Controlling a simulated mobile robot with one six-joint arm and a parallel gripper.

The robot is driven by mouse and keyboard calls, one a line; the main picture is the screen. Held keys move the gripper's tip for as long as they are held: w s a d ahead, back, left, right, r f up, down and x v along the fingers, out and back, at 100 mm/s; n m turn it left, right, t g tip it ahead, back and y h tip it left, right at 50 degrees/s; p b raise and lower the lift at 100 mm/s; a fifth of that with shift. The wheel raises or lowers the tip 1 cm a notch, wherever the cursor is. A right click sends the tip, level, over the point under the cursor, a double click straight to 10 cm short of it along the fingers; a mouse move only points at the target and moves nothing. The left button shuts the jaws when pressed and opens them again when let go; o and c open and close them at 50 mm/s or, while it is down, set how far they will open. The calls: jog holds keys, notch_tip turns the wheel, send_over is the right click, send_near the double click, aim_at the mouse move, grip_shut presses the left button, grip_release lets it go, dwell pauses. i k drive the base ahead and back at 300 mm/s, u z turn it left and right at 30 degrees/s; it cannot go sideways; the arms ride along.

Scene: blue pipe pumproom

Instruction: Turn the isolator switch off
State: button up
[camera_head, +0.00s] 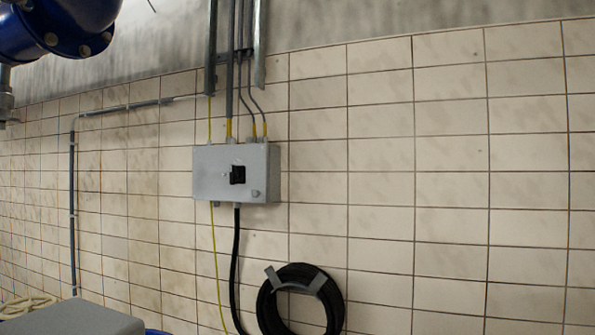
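A grey electrical box (212,177) is mounted on the tiled wall, left of the middle of the head view. A small black isolator switch (238,175) sits on its front face. The switch is too small for me to read its position. A small grey knob or latch shows on the front below and right of the switch. My gripper does not show in this view.
Conduits and cables enter the box from above, and a black cable (236,245) hangs below it. A coiled black hose (331,297) hangs lower right. A blue pipe flange (65,22) is at top left. A grey surface (75,318) is at bottom left. The wall to the right is bare.

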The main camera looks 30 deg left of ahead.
aim_at(233, 174)
jog(key=z, duration=0.05)
jog(key=i, duration=1.45)
jog(key=u, duration=3.15)
jog(key=i, duration=1)
jog(key=z, duration=0.1)
